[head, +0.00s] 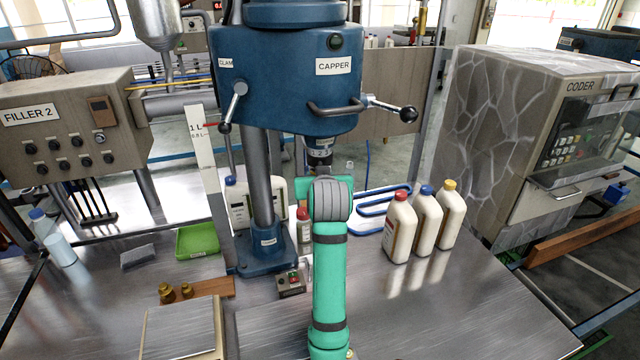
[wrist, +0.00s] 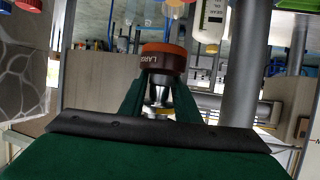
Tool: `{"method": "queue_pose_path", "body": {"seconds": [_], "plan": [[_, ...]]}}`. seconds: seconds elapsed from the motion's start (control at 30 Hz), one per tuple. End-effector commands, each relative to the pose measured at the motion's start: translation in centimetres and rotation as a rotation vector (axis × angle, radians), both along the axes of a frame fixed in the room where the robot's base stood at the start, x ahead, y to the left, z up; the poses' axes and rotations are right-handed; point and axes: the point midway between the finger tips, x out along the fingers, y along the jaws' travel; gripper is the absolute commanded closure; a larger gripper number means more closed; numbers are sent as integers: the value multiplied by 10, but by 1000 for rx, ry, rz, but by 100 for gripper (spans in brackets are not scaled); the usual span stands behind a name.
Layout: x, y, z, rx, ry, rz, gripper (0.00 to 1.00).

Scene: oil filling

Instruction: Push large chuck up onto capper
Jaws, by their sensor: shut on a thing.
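The blue capper (head: 285,75) stands on its column in the middle of the head view. A dark cylindrical piece (head: 319,155) shows under its head, just above my arm. In the wrist view, which looks upside down, the large chuck (wrist: 163,60) is a dark round piece with an orange rim and a partly readable label. My gripper (wrist: 161,88) is shut on the chuck, with a green finger on each side. A silver tapered part (wrist: 159,92) shows between the fingers. My arm hides most of the gripper in the head view. I cannot tell whether the chuck is seated.
Three white bottles (head: 427,220) with red, blue and yellow caps stand to the right. A red-capped small bottle (head: 304,228) and a larger white jug (head: 238,203) stand near the capper column. A green tray (head: 198,239) lies to the left. The right front of the table is clear.

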Motion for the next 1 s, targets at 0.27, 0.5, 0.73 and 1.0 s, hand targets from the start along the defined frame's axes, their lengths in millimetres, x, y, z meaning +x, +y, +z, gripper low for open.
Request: {"method": "queue_pose_path", "body": {"seconds": [0.27, 0.5, 0.73, 1.0], "plan": [[4, 1, 4, 0, -10, 0, 61], [4, 1, 4, 0, -10, 0, 49], [-2, 1, 7, 0, -9, 0, 49], [-45, -5, 23, -1, -10, -1, 49]]}}
